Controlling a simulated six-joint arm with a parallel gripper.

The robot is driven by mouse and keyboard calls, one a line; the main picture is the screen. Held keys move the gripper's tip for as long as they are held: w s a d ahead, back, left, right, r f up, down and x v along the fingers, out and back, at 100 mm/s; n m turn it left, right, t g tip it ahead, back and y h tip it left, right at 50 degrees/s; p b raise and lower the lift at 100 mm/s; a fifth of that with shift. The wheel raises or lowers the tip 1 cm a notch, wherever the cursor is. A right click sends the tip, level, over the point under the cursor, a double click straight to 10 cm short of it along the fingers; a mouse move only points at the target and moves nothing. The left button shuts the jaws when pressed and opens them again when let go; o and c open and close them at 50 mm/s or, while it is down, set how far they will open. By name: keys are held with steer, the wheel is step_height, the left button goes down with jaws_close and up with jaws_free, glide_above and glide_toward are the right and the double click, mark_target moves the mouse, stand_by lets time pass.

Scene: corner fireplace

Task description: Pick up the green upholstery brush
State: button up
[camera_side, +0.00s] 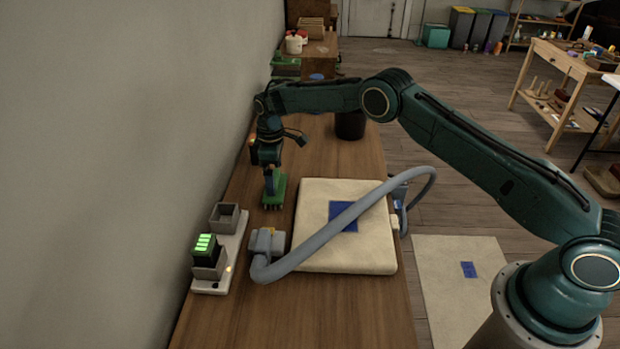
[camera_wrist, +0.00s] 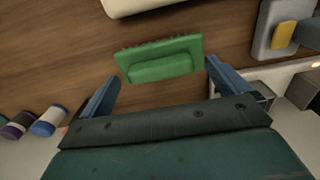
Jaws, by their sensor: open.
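The green upholstery brush (camera_side: 275,192) lies on the wooden bench, left of the cream cushion. In the wrist view the brush (camera_wrist: 160,60) shows its green handle block and a bristled edge, just ahead of the fingertips and between their lines. My gripper (camera_side: 270,178) points down over the brush in the side view and partly covers it. In the wrist view my gripper (camera_wrist: 162,78) has its two blue fingers spread wide, one on each side of the brush's near part. Nothing is held. Whether the fingers touch the brush cannot be told.
The cream cushion (camera_side: 315,255) with a blue patch lies right of the brush. A grey hose (camera_side: 340,222) crosses it to a grey nozzle (camera_side: 266,242). A charger with a green-lit battery (camera_side: 205,246) stands by the wall. A dark cup (camera_side: 350,125) stands behind.

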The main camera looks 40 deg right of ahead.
steer(key=shift+f, duration=1)
steer(key=shift+c, duration=0.4)
steer(key=c, duration=1)
